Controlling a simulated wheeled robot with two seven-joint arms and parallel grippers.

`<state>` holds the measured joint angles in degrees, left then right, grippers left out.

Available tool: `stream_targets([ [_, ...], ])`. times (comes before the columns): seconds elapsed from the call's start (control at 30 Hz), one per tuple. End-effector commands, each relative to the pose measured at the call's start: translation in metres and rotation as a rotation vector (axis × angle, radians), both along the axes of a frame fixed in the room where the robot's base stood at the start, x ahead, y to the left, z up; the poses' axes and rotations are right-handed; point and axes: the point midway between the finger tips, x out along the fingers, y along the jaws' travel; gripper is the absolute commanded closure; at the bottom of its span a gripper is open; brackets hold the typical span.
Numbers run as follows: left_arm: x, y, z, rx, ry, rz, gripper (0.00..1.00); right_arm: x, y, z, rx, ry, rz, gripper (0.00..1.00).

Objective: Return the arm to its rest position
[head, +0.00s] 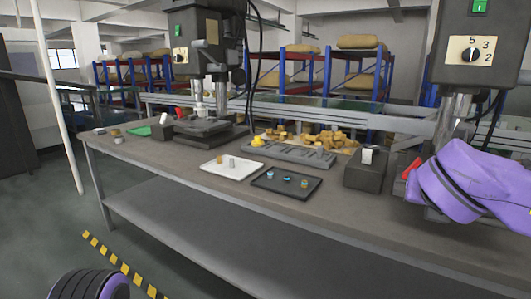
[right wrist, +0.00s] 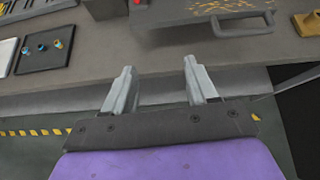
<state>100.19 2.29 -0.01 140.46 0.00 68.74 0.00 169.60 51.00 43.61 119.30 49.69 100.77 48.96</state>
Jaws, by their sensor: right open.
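My right gripper (right wrist: 158,72) shows in the right wrist view with its two grey fingers apart and nothing between them. Its fingertips point toward the front edge of the grey workbench (right wrist: 170,52). In the head view my purple right arm (head: 468,182) reaches across the right end of the bench and covers part of the machine there; its gripper is not visible in that view. My left gripper is in neither view; only a purple and black part of mine (head: 90,285) shows at the bottom left.
A black tray (head: 262,184) with several small parts and a white tray (head: 220,172) lie mid-bench. A dark box (head: 366,178) stands right of them. Drill-press-like machines (head: 205,128) stand at the back left and right. Floor in front of the bench looks clear.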

Motion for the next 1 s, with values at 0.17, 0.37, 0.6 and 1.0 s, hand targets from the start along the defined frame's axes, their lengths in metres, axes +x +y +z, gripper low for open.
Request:
stream_targets([
  [0.17, 0.002, 0.0, 0.0, 0.0, -0.004, 0.0, 0.57, 0.012, 0.005, 0.011, -0.182, -0.008, 0.135, 0.43],
  [0.37, 0.001, 0.0, 0.006, 0.0, -0.004, 0.0, 0.57, 0.037, 0.015, -0.009, -0.602, 0.076, 0.336, 0.43],
  [0.6, 0.001, 0.0, 0.023, 0.001, -0.003, 0.0, 0.57, 0.059, 0.033, -0.1, -1.088, 0.337, 0.638, 0.43],
  [1.0, 0.001, 0.0, 0.077, 0.0, -0.004, 0.0, 0.57, -0.081, 0.035, -0.366, -1.74, 0.943, 1.708, 0.43],
])
